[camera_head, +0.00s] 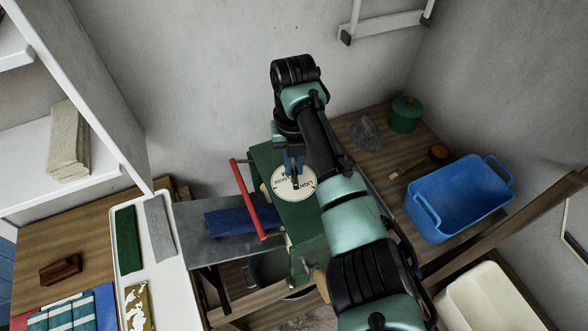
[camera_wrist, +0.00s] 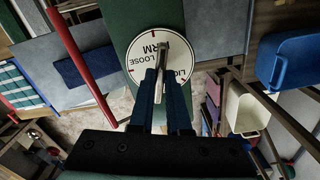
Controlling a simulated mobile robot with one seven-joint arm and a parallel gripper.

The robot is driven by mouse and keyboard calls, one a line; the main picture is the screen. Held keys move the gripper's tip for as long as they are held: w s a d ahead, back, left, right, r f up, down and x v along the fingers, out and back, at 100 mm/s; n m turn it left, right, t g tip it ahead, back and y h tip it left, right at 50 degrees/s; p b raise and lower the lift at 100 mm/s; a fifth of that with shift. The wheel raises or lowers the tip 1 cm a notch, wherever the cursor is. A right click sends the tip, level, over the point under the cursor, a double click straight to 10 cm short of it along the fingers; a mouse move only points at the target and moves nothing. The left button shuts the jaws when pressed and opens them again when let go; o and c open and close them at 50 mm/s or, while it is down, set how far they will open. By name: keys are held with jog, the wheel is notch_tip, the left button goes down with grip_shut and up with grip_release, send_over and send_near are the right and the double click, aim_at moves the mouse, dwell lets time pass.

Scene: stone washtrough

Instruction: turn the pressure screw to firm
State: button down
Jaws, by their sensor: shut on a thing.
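The pressure screw's white round dial (camera_head: 309,183) sits on top of a green press (camera_head: 301,214). In the wrist view the dial (camera_wrist: 133,80) carries the words LOOSE, FIRM and part of LIGHT, with red marks near its rim. The screw's grey metal bar (camera_wrist: 164,52) stands over the dial, its far end near the word FIRM. My gripper (camera_head: 295,172) comes down over the dial. In the wrist view its blue fingers (camera_wrist: 162,82) are shut on the bar.
A red bar (camera_head: 246,199) runs along the press's left side. Dark blue cloth (camera_head: 232,221) lies on the grey plate left of it. A blue tub (camera_head: 457,202), a brush (camera_head: 436,154) and a green lidded pot (camera_head: 405,114) stand on the right. My arm covers the press's right side.

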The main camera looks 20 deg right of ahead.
aim_at(294, 169)
jog(key=shift+d+f+n+b, duration=0.2)
jog(key=shift+n+b, duration=0.8)
jog(key=shift+b, duration=1.6)
jog(key=shift+a+n+b, duration=0.1)
jog(key=shift+n+b, duration=0.3)
jog(key=shift+b, duration=1.1)
jog(key=shift+a+r+n+b, duration=0.1)
jog(key=shift+r+n+b, duration=0.25)
jog(key=shift+b, duration=0.35)
jog(key=c, duration=0.9)
grip_release()
jog(key=shift+f, duration=0.1)
notch_tip(294, 169, up, 13)
jog(key=shift+b, duration=0.35)
